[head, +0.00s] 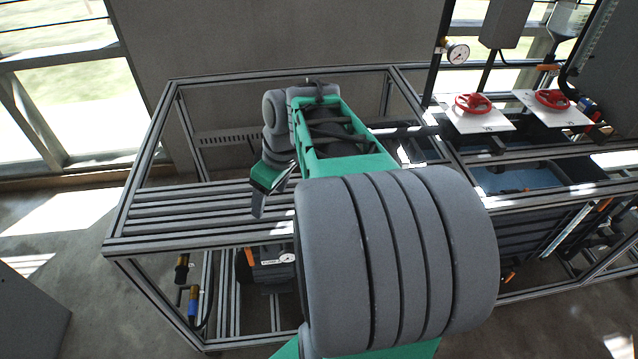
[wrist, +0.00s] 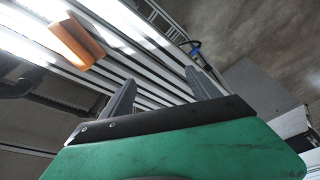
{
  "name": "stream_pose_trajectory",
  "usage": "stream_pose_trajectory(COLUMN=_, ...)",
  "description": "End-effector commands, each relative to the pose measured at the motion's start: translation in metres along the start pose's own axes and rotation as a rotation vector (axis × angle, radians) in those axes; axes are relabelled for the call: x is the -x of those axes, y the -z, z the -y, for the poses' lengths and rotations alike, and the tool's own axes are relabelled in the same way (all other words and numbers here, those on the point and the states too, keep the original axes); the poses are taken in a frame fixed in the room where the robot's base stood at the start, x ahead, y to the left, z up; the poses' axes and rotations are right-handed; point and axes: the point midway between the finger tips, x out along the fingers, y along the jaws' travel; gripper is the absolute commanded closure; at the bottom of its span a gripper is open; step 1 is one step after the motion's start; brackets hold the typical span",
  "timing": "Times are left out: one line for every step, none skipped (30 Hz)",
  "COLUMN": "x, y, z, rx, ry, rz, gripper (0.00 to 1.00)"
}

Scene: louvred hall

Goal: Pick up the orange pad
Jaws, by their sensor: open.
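The orange pad (wrist: 76,42) shows in the wrist view at the upper left, lying on or against the slatted metal surface. In the head view I cannot see it; my own arm covers part of the slatted surface. My gripper (wrist: 160,92) is open and empty in the wrist view, its two grey fingers apart over the slats. The pad is to the left of the fingers and apart from them. In the head view my gripper (head: 262,205) hangs pointing down near the slatted top (head: 170,208) of the metal frame.
The frame's metal rails (head: 130,245) surround the slatted top. Red valve wheels (head: 473,104) on white plates and a pressure gauge (head: 457,53) stand at the right. A grey box (head: 30,310) stands at the lower left. The left part of the slats looks clear.

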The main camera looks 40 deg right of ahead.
Motion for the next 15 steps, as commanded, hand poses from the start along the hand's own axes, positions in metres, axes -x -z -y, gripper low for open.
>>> stream_pose_trajectory(x=0.009, y=-0.011, z=-0.037, rx=0.025, ry=0.021, rz=-0.01, gripper=0.24)
stream_pose_trajectory(x=0.012, y=-0.018, z=-0.055, rx=0.058, ry=0.032, rz=-0.022, gripper=0.22)
stream_pose_trajectory(x=0.016, y=-0.03, z=-0.077, rx=0.097, ry=0.043, rz=-0.04, gripper=0.2)
stream_pose_trajectory(x=0.018, y=-0.039, z=-0.092, rx=0.127, ry=0.048, rz=-0.054, gripper=0.2)
stream_pose_trajectory(x=0.02, y=-0.047, z=-0.104, rx=0.152, ry=0.053, rz=-0.067, gripper=0.2)
stream_pose_trajectory(x=0.023, y=-0.058, z=-0.118, rx=0.182, ry=0.055, rz=-0.082, gripper=0.2)
stream_pose_trajectory(x=0.024, y=-0.065, z=-0.126, rx=0.201, ry=0.056, rz=-0.092, gripper=0.2)
stream_pose_trajectory(x=0.025, y=-0.071, z=-0.132, rx=0.216, ry=0.057, rz=-0.1, gripper=0.2)
stream_pose_trajectory(x=0.026, y=-0.076, z=-0.138, rx=0.233, ry=0.056, rz=-0.108, gripper=0.2)
stream_pose_trajectory(x=0.025, y=-0.079, z=-0.14, rx=0.239, ry=0.057, rz=-0.112, gripper=0.2)
stream_pose_trajectory(x=0.023, y=-0.08, z=-0.141, rx=0.246, ry=0.058, rz=-0.115, gripper=0.2)
stream_pose_trajectory(x=0.018, y=-0.081, z=-0.141, rx=0.249, ry=0.059, rz=-0.116, gripper=0.2)
stream_pose_trajectory(x=0.014, y=-0.08, z=-0.141, rx=0.251, ry=0.06, rz=-0.117, gripper=0.2)
stream_pose_trajectory(x=0.01, y=-0.08, z=-0.14, rx=0.252, ry=0.06, rz=-0.117, gripper=0.2)
stream_pose_trajectory(x=0.004, y=-0.079, z=-0.14, rx=0.251, ry=0.058, rz=-0.116, gripper=0.2)
